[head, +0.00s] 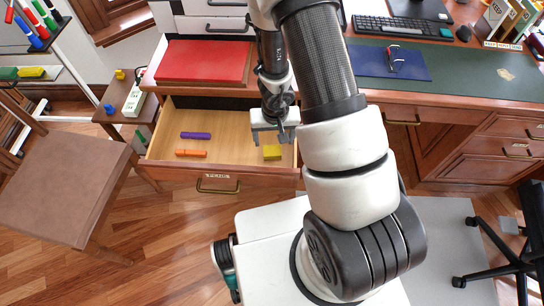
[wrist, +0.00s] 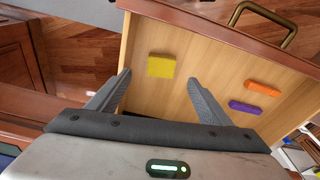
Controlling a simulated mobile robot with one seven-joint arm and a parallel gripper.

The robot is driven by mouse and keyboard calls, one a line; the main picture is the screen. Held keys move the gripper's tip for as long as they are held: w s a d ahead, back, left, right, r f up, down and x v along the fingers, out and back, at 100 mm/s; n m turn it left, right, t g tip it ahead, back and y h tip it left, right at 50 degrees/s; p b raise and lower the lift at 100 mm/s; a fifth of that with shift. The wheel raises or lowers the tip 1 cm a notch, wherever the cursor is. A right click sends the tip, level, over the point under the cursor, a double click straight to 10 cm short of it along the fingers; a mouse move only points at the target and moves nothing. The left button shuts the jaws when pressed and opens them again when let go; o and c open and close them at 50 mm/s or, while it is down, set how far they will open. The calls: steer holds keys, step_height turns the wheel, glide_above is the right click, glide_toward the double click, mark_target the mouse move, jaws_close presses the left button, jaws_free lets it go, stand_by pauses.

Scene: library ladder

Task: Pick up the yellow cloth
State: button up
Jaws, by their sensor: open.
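The yellow cloth (head: 272,152) is a small flat square lying on the floor of the open drawer (head: 228,152), near its right side. It also shows in the wrist view (wrist: 161,66), beyond and between my fingertips. My gripper (head: 276,138) is open and empty above the drawer, just behind the cloth in the head view. In the wrist view my gripper's two fingers (wrist: 158,82) are spread apart, with the cloth not between them.
A purple marker (head: 196,135) and an orange marker (head: 191,153) lie in the drawer's left half. The drawer front has a brass handle (head: 217,188). A red folder (head: 204,61) lies on the desk above. A brown chair (head: 65,185) stands at left.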

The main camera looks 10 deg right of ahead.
steer(key=b, duration=0.2)
glide_above(272, 151)
steer(key=s, duration=0.2)
step_height(272, 151, down, 5)
steer(key=shift+w+r, duration=0.15)
steer(key=shift+r, duration=0.05)
steer(key=shift+w+f+b, duration=0.25)
steer(key=shift+f+b, duration=0.05)
steer(key=shift+f, duration=0.6)
steer(key=shift+w+f+b, duration=0.3)
steer(key=shift+f+b, duration=0.05)
steer(key=shift+f, duration=0.5)
steer(key=shift+w+f+b, duration=0.25)
steer(key=shift+f+b, duration=0.05)
steer(key=shift+f, duration=0.6)
steer(key=c, duration=1.1)
steer(key=shift+c, duration=0.2)
steer(key=shift+r, duration=0.15)
step_height(272, 151, up, 18)
steer(key=p, duration=1.6)
